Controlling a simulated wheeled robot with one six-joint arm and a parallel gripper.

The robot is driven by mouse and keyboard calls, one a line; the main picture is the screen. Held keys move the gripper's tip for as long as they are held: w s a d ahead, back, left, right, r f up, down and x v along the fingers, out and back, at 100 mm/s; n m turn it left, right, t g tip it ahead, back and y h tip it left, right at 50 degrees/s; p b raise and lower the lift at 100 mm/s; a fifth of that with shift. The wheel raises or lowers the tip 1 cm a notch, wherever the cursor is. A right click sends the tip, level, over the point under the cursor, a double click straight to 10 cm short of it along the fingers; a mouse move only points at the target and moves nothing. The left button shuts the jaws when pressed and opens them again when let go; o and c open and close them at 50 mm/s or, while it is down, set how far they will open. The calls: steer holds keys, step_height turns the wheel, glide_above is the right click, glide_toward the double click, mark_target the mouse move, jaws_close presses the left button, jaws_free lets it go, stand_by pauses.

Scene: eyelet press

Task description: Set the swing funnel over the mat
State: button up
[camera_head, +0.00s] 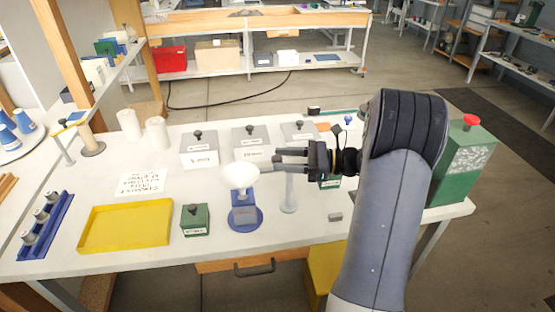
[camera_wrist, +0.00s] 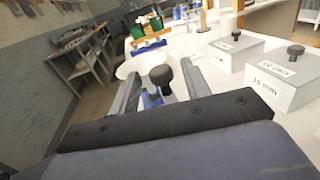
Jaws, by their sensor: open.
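My gripper (camera_head: 276,160) is open, fingers pointing left toward the funnel. In the wrist view, a black knob (camera_wrist: 162,75) stands between the open fingers (camera_wrist: 160,85), with the funnel bowl (camera_wrist: 140,65) just beyond. Whether a finger touches the knob I cannot tell. The arm joining funnel and post is mostly hidden.
Lidded grey boxes (camera_head: 199,150) stand in a row behind. A yellow tray (camera_head: 125,228) and a green box (camera_head: 195,220) lie left. A green container with a red knob (camera_head: 463,165) stands at the right edge. A small grey block (camera_head: 335,217) lies near the front.

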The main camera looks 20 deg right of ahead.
steer(key=v, duration=0.8)
steer(key=shift+d+b, duration=0.25)
steer(key=shift+b, duration=0.2)
steer(key=p+x, duration=0.1)
steer(key=x, duration=1)
steer(key=shift+s, duration=0.15)
steer(key=shift+d, duration=0.1)
